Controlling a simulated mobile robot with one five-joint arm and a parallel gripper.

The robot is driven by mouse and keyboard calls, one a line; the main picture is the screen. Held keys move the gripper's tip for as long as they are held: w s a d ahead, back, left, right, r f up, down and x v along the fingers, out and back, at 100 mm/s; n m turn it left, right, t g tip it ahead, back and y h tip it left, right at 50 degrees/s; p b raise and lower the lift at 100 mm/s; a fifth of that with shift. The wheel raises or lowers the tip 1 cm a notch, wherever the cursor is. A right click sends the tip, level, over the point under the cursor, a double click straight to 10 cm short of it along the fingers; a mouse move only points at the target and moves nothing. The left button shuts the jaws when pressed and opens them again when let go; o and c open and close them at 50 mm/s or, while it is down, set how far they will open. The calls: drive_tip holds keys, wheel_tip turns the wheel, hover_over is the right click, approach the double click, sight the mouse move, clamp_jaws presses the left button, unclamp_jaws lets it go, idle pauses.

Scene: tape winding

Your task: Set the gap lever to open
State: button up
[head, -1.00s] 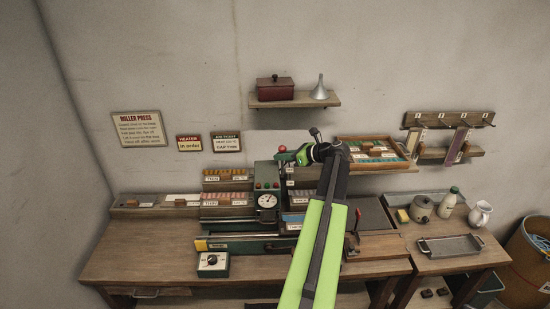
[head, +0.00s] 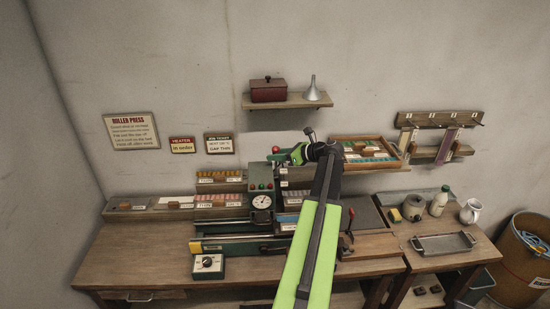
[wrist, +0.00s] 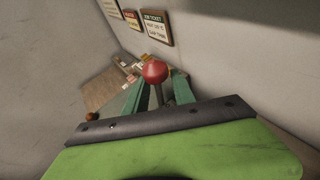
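A red ball knob on a thin grey rod, which looks like the gap lever (wrist: 155,72), stands in the middle of the wrist view. In the head view the red knob (head: 275,149) shows at the top of the roller press (head: 262,218). My gripper (head: 272,158) is at this knob. In the wrist view its two teal-green fingers stand on either side of the rod, with some space visible between. The fingers look open around the lever; contact cannot be made out. The lower end of the lever is hidden.
Another red-knobbed lever (head: 351,213) stands to the right of my arm. A control box (head: 208,266) is at the bench front. A tilted tray (head: 366,151) is behind my arm. Signs, including a job ticket (head: 219,143), hang on the wall. The left bench top is clear.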

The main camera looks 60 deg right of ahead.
drive_tip(key=a+p+v, duration=0.1)
drive_tip(key=p+v, duration=0.5)
drive_tip(key=v, duration=1.1)
drive_tip(key=shift+s+d, duration=0.15)
drive_tip(key=shift+d, duration=0.35)
drive_tip(key=shift+r, duration=0.1)
